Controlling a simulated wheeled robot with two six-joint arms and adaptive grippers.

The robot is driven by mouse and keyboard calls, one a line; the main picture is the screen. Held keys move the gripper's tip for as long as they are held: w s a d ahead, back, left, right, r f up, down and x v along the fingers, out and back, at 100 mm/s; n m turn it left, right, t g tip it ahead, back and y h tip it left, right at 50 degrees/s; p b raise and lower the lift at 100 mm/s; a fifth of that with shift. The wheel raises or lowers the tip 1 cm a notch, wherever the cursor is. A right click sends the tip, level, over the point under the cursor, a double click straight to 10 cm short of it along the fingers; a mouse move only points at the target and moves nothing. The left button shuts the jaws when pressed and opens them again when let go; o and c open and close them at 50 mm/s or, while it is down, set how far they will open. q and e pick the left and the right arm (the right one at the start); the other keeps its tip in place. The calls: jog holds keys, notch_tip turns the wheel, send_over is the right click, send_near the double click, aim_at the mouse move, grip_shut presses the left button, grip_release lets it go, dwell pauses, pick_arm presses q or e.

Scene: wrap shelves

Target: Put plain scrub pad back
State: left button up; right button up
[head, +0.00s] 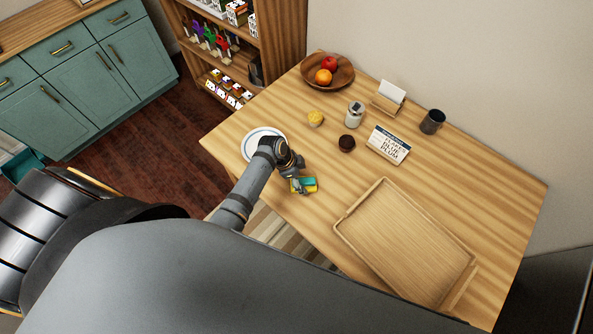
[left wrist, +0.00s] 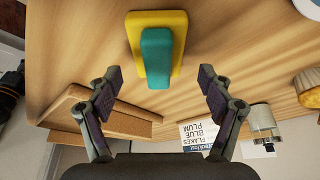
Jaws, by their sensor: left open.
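A scrub pad (head: 310,184), yellow with a teal part on top, lies on the wooden table near its front edge. In the left wrist view the pad (left wrist: 176,24) is at the top middle, ahead of the fingers. My left gripper (head: 298,178) is over the pad and partly hides it in the head view. In the left wrist view the left gripper (left wrist: 157,80) has its fingers spread wide with nothing between them. My right gripper does not show.
A white plate (head: 251,139) lies left of the gripper. A wooden tray (head: 405,245) is to the right. A muffin (head: 346,143), a jar (head: 354,115), a sign (head: 389,145), a mug (head: 432,122) and a fruit bowl (head: 343,80) stand farther back. A stocked shelf (head: 283,30) is behind.

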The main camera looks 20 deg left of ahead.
pick_arm(q)
jog(key=v, duration=0.9)
jog(key=shift+r+b, duration=0.3)
jog(key=shift+s+a, duration=0.1)
